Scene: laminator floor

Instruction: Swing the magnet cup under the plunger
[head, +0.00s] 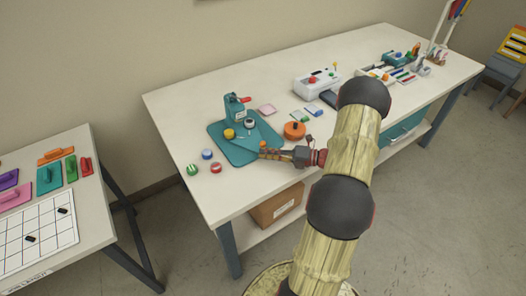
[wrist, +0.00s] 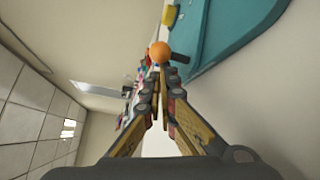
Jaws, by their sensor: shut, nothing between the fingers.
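A teal press (head: 236,106) with a red handle (head: 244,99) stands on a teal base plate (head: 218,146). A yellow round cup (head: 228,134) and a dark cup with a pale top (head: 249,123) sit below it; I cannot tell which is the magnet cup. The plunger is too small to make out. My gripper (head: 262,153) is at the plate's front right edge, shut and empty. In the wrist view the fingertips (wrist: 158,78) point at an orange ball knob (wrist: 160,52), apparently just beyond them. The teal plate (wrist: 225,28) is to its right, with a yellow part (wrist: 169,14) above.
Green (head: 191,169), blue (head: 207,154) and red (head: 216,167) round pieces lie left of the plate. A white machine (head: 316,83) is farther back. The table's (head: 185,98) back left is clear.

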